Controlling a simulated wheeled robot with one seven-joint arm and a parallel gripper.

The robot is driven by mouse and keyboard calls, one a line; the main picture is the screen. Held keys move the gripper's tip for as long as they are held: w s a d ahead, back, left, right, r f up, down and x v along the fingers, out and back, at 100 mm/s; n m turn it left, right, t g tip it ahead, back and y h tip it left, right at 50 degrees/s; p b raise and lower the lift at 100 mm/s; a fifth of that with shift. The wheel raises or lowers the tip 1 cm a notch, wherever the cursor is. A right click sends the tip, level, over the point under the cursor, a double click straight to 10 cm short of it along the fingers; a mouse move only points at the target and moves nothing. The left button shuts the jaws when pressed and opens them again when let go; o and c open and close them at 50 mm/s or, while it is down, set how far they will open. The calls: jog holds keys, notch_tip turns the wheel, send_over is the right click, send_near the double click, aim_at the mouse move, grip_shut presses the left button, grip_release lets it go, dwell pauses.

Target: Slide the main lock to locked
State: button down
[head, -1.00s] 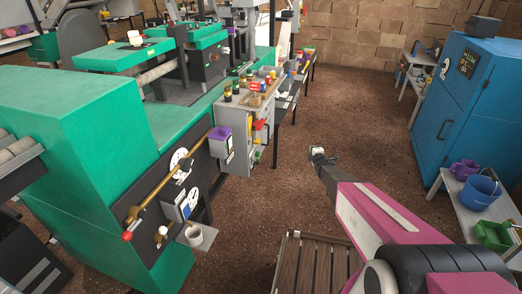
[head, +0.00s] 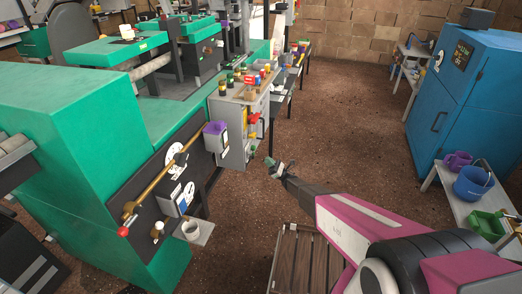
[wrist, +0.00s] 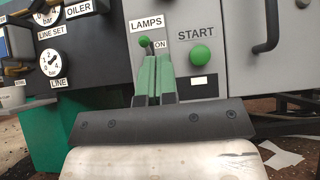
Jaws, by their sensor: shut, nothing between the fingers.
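My gripper (wrist: 154,76) is shut and empty, its two green fingers together. In the wrist view its tips are just below the small lever of the LAMPS switch (wrist: 145,42), marked ON; I cannot tell if they touch. In the head view my gripper (head: 272,163) is to the right of the grey control cabinet (head: 232,130) and low beside it. Red and yellow handles (head: 252,121) sit on the cabinet's right side. I cannot make out which part is the main lock, and no label for it is readable.
A green START button (wrist: 201,54) is right of the LAMPS switch. A dark handle (wrist: 266,28) stands out farther right. Dials labelled LINE (wrist: 53,64) are at left. A blue cabinet (head: 455,100) and a side table with buckets (head: 473,183) stand right; open floor lies between.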

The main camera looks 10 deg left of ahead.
jog(key=d+r+x, duration=0.2)
jog(key=x, duration=1)
jog(key=shift+r, duration=0.2)
jog(key=shift+a, duration=0.15)
jog(key=shift+r, duration=1.55)
jog(key=shift+r+t, duration=0.1)
jog(key=shift+t, duration=0.2)
jog(key=shift+w, duration=0.1)
